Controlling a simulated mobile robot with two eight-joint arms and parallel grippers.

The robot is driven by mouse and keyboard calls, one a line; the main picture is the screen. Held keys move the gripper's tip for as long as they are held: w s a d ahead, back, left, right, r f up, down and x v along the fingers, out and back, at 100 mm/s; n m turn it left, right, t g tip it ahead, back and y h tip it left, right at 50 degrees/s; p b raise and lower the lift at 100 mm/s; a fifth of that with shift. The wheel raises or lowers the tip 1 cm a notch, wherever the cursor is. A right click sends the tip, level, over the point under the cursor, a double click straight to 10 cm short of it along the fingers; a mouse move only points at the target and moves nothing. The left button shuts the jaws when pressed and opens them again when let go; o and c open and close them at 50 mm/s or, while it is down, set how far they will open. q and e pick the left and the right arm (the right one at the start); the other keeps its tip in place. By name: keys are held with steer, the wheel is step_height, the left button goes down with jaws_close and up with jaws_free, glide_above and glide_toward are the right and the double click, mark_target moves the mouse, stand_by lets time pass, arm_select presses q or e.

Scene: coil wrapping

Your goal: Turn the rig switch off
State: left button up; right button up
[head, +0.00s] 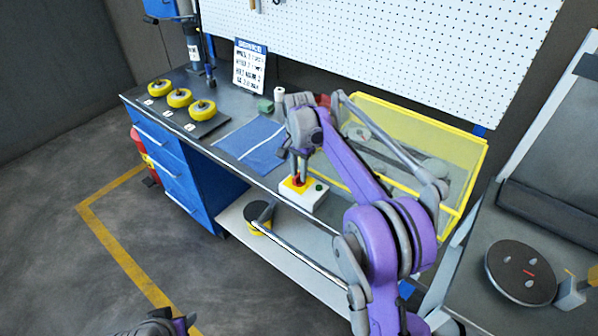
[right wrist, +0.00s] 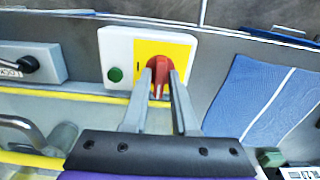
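The rig switch is a red rotary knob (right wrist: 160,72) on a yellow plate of a white box (head: 312,202), with a green button (right wrist: 115,74) beside it. The box sits at the bench's front edge. My right gripper (right wrist: 162,82) reaches down over the knob, one finger on each side. The fingers look shut on the knob, with no clear gap. The knob's handle lies along the fingers in the right wrist view; its markings are hidden. A dark and purple part of my left arm (head: 165,324) shows at the bottom of the head view; its fingers cannot be made out.
A blue cloth (head: 252,143) lies left of the box. A yellow transparent guard (head: 430,135) covers the rig behind my right arm. Yellow rollers (head: 180,98) stand at the bench's left end. A lower shelf (head: 300,262) lies below.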

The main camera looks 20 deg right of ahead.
mark_target(299, 175)
steer(key=shift+o, duration=1.1)
arm_select(q)
steer(key=shift+w+r+p, duration=0.35)
steer(key=shift+r+p, duration=0.15)
steer(key=shift+r, duration=0.25)
arm_select(e)
step_height(299, 175, up, 11)
steer(key=shift+f, duration=0.1)
steer(key=s+n+t, duration=0.3)
steer(key=s+n, duration=0.2)
steer(key=s, duration=1.2)
steer(key=s+f+n+t, duration=0.1)
steer(key=s+f+n, duration=0.1)
steer(key=s+f, duration=0.3)
steer(key=s+d+f+n+t, duration=0.1)
steer(key=s+f, duration=0.4)
steer(key=s, duration=0.6)
steer(key=shift+f+n+t, duration=0.4)
steer(key=shift+n+t, duration=0.1)
steer(key=shift+n, duration=0.6)
